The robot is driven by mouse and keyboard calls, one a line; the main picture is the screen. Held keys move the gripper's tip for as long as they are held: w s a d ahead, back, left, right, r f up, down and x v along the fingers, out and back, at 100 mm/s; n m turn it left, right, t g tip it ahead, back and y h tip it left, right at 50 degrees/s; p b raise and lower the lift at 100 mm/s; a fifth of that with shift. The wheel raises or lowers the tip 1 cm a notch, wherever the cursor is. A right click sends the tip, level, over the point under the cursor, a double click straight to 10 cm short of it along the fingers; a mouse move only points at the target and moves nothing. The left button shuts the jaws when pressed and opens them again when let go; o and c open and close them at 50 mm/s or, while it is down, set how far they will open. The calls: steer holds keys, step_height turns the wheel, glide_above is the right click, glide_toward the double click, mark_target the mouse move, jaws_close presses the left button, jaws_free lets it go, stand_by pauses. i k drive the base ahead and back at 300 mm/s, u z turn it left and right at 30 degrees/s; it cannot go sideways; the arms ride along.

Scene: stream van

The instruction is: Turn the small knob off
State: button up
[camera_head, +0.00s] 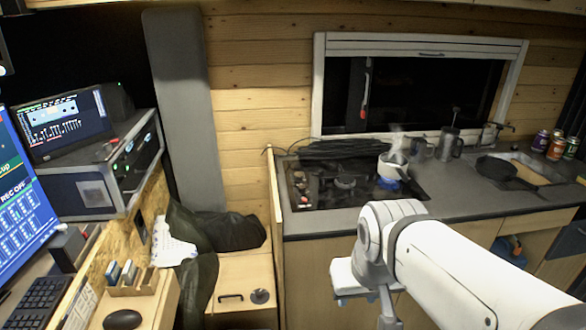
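The black gas hob (330,205) is set in the grey counter. A column of small knobs (300,186) with reddish marks runs down its left side. They are too small to read their settings, and I cannot tell which is the small knob. A white pot (393,167) gives off steam on the right burner, with a blue glow (388,184) beneath it. The left burner (345,183) is bare and shows no flame. My white arm reaches in from the lower right in front of the counter. I cannot make out my gripper's fingers anywhere.
A metal jug (449,146) and a mug (420,148) stand behind the pot. A black pan (508,172) and several cans (556,147) are on the right. A raised wooden panel (275,191) borders the hob's left side. Counter right of the hob is clear.

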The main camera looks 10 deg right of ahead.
mark_target(302, 188)
steer(key=i, duration=0.85)
